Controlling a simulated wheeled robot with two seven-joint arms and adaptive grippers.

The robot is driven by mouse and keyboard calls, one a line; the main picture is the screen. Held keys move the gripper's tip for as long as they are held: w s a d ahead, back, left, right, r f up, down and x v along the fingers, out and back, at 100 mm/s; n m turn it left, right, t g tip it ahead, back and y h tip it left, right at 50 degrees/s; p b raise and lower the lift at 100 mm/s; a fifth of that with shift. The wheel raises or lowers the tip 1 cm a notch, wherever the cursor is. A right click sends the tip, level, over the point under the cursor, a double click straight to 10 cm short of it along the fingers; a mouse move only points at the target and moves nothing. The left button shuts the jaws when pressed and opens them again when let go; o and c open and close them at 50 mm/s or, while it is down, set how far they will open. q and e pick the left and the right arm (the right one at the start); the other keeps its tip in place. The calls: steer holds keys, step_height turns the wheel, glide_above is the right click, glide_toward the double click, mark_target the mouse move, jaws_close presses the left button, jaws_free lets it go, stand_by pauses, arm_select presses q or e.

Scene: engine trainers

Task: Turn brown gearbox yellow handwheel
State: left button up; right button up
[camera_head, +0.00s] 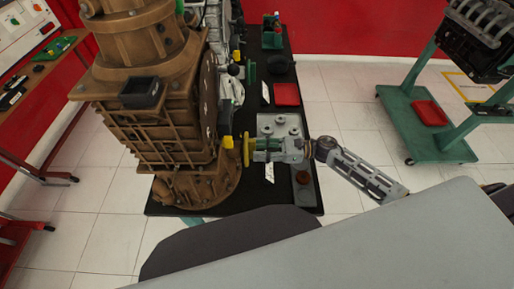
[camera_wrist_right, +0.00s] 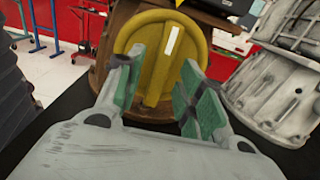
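The brown gearbox (camera_head: 150,110) stands upright on the left of the head view. Its yellow handwheel (camera_head: 246,150) sits on its right side, seen nearly edge-on. In the right wrist view the handwheel (camera_wrist_right: 150,38) is a round yellow disc with a raised central bar and a white mark. My right gripper (camera_head: 258,150) is at the handwheel. In the wrist view its green-padded fingers (camera_wrist_right: 162,72) stand apart on either side of the bar, with small gaps seeming to show. Contact is hard to judge. My left gripper is not in view.
The gearbox stands on a black-topped table (camera_head: 249,195). A green wheeled engine stand (camera_head: 405,105) is at right. White tiled floor lies free between them.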

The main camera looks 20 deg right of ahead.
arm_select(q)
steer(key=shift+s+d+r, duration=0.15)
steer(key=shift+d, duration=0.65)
arm_select(e)
steer(key=shift+w+a, duration=0.2)
steer(key=shift+a, duration=0.5)
jaws_close()
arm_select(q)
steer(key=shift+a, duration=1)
